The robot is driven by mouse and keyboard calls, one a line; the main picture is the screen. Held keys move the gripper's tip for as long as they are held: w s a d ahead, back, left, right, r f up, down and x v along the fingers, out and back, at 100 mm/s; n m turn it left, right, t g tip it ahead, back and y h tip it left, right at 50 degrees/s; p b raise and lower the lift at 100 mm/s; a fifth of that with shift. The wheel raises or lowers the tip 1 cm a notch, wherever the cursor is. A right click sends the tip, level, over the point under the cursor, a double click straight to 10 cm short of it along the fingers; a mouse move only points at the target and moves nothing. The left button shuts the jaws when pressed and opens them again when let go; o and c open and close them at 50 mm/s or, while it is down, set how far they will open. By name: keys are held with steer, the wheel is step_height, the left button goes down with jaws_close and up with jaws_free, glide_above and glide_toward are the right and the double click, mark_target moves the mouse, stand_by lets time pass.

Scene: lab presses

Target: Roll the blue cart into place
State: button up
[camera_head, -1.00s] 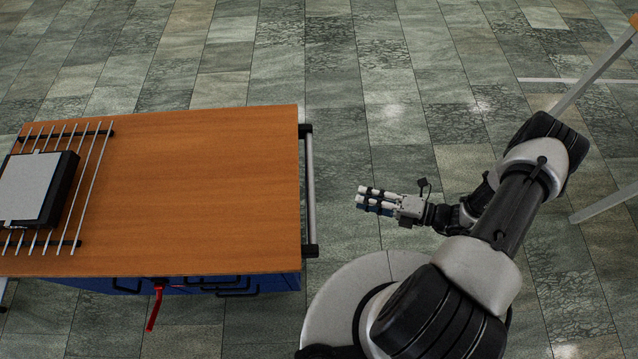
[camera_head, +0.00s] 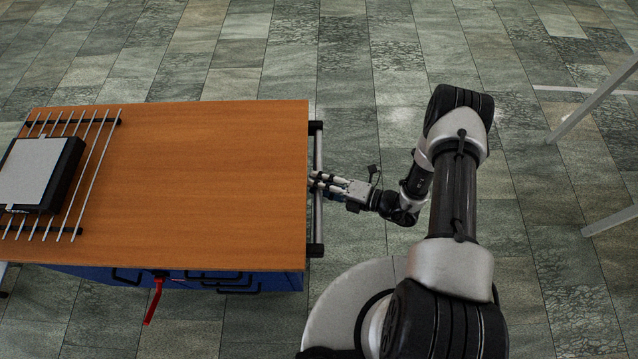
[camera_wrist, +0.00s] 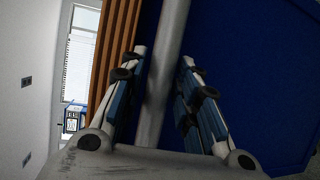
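The blue cart has a wooden top (camera_head: 200,180) and a blue body (camera_head: 280,282), and stands at the left in the head view. A metal handle bar (camera_head: 318,225) with black end brackets runs along its right side. My gripper (camera_head: 316,186) is at this bar, near its middle. In the wrist view the bar (camera_wrist: 166,80) passes between the two spread fingers of my gripper (camera_wrist: 160,95), with the blue cart side (camera_wrist: 245,60) behind. The fingers show room on both sides of the bar, so they are open around it.
A rack of metal rods (camera_head: 95,165) with a dark, grey-topped box (camera_head: 35,170) lies on the cart top. A red lever (camera_head: 154,300) hangs at the front side. Grey metal legs (camera_head: 590,105) stand at the far right. The tiled floor behind the cart is clear.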

steer(key=shift+a, duration=0.1)
steer(key=shift+c, duration=0.2)
jaws_close()
stand_by(0.5)
